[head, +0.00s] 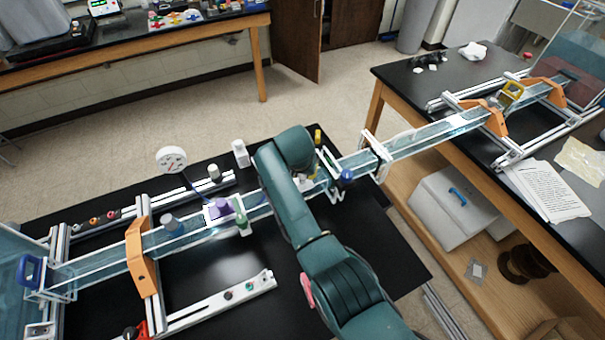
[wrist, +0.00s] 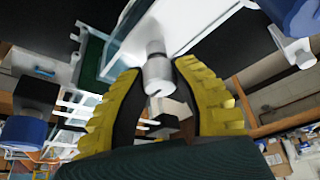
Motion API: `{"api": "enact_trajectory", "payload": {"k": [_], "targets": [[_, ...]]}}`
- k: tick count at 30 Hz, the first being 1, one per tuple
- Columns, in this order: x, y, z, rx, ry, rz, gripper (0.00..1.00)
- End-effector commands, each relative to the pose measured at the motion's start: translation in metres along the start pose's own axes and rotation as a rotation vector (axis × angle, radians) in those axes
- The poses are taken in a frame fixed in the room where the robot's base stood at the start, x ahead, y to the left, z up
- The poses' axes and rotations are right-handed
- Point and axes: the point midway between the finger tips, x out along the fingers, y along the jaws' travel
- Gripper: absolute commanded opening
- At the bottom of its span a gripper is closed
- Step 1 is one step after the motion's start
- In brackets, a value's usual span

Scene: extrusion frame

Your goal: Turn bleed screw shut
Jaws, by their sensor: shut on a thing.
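In the wrist view my gripper (wrist: 157,64) has yellow, ribbed fingers with dark inner pads. They are shut on a small grey-white cylindrical screw (wrist: 157,76) with a slotted end, which I take to be the bleed screw. The screw stands against a white part of the clear channel (wrist: 192,22). In the head view my teal arm reaches over the clear channel (head: 196,236) near its middle and hides the screw and most of the gripper. How far the screw is turned cannot be told.
A round dial gauge (head: 172,160) stands behind the channel at left. A purple block (head: 219,209) and a green-topped fitting (head: 241,224) sit on the channel left of my arm. Orange brackets (head: 141,258) support it. A blue knob (head: 346,176) is close to the right.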

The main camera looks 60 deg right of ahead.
Motion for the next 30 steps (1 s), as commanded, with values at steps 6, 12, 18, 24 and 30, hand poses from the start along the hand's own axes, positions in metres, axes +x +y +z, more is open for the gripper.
{"api": "enact_trajectory", "payload": {"k": [6, 12, 18, 24, 30], "targets": [[0.0041, 0.0007, 0.0032, 0.054, -0.006, 0.025, 0.00], [0.0035, 0.0008, 0.0029, 0.070, -0.006, 0.030, 0.00], [0.0034, 0.0008, 0.0029, 0.070, -0.006, 0.030, 0.00], [0.0032, 0.0009, 0.0027, 0.069, -0.006, 0.030, 0.48], [0.0015, 0.0005, 0.0013, 0.069, -0.003, 0.029, 0.58]]}}
